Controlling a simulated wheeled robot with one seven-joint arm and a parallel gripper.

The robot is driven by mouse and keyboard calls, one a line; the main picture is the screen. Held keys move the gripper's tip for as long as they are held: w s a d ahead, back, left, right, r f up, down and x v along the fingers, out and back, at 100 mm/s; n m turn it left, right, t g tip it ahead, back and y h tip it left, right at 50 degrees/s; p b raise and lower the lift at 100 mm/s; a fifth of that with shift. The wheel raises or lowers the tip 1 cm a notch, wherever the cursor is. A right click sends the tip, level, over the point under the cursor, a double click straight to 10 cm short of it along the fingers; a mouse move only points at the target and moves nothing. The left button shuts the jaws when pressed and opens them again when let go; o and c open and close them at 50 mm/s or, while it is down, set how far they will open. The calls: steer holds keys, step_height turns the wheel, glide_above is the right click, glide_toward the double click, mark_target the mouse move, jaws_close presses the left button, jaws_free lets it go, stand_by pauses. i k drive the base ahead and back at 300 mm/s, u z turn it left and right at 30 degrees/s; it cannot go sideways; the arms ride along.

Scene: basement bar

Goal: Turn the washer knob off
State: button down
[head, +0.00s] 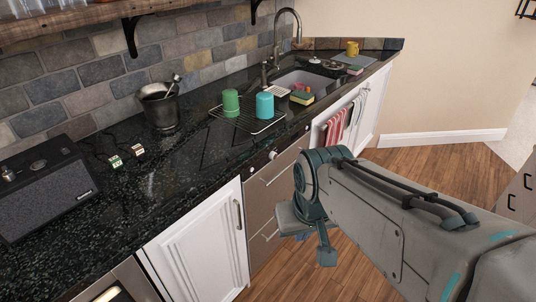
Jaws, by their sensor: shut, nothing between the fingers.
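The washer appears to be the metal-fronted drawer unit (262,205) under the dark counter, in the middle of the head view. A small pale round knob (272,155) shows at its top edge, just below the counter lip; its turn position is too small to read. My gripper (325,257) hangs below my wrist, in front of the unit and to the lower right of the knob. It is shut, empty and apart from the knob. My arm hides part of the unit's right side.
The black counter (190,180) holds a drying rack (240,119) with green (231,101) and teal (265,105) cups, a mortar (160,108) and a speaker (45,185). A sink (305,80) lies beyond. A white cabinet (200,245) stands left of the unit. Wooden floor is open at right.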

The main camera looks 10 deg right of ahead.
mark_target(272, 155)
steer(key=u, duration=0.75)
steer(key=i, duration=0.7)
steer(key=z, duration=1.8)
